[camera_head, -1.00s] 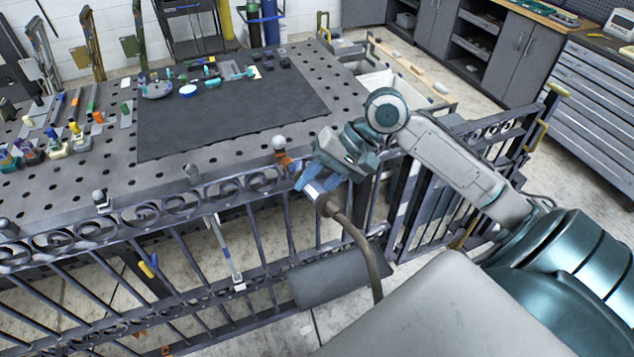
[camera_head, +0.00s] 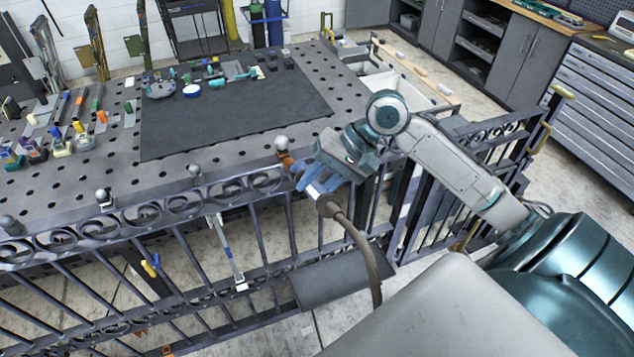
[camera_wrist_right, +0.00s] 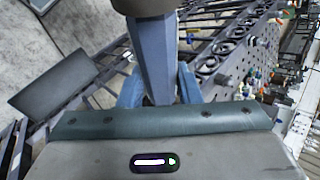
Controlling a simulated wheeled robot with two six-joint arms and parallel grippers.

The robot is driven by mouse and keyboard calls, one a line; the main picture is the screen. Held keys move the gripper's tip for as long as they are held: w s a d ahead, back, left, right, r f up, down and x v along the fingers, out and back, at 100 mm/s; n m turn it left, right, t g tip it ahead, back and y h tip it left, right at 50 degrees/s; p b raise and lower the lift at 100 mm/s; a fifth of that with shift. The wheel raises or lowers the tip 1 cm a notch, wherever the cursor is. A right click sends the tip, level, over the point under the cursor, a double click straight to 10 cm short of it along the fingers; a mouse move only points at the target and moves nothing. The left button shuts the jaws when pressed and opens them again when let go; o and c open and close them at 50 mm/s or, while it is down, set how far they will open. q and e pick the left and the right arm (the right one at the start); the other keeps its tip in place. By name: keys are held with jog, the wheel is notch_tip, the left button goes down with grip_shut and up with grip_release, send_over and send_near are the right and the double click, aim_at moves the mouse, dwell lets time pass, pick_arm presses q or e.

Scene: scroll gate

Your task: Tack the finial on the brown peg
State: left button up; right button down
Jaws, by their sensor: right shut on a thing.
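My right gripper (camera_head: 312,187) is shut on a blue-grey handle of a tool, seen close up in the right wrist view (camera_wrist_right: 152,65), where blue fingers (camera_wrist_right: 187,85) lie on both sides of it. A thick brown-grey hose (camera_head: 366,255) runs down from the tool; it looks like a welding torch. Its working tip cannot be made out. A pale ball finial (camera_head: 281,143) sits at the top of the brown peg (camera_head: 287,160) on the gate's top rail, just left of the gripper. Whether the tool touches them cannot be told. My left gripper is not in view.
The gate (camera_head: 150,215) with scrolls and bars runs along the front of a perforated table (camera_head: 75,185). Other ball finials (camera_head: 103,196) stand along its rail. A dark mat (camera_head: 225,125) with small parts lies on the table. A dark panel (camera_head: 340,283) sits low by the gate.

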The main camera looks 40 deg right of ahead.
aim_at(333, 201)
jog(key=shift+w+f, duration=0.15)
jog(key=shift+w, duration=0.2)
dwell(0.3)
jog(key=shift+w+d+f, duration=0.1)
jog(key=shift+w, duration=0.15)
dwell(0.7)
jog(key=shift+s, duration=0.1)
jog(key=shift+s+a+r, duration=0.25)
jog(key=shift+s+r, duration=0.35)
jog(key=shift+s, duration=0.65)
jog(key=shift+s+a+r, duration=0.25)
jog(key=shift+s+r, duration=0.4)
jog(key=shift+s, duration=0.6)
jog(key=shift+s+a+r, duration=0.25)
jog(key=shift+s+r, duration=0.35)
jog(key=shift+s, duration=0.65)
jog(key=shift+s+a+r, duration=0.3)
jog(key=shift+s, duration=0.3)
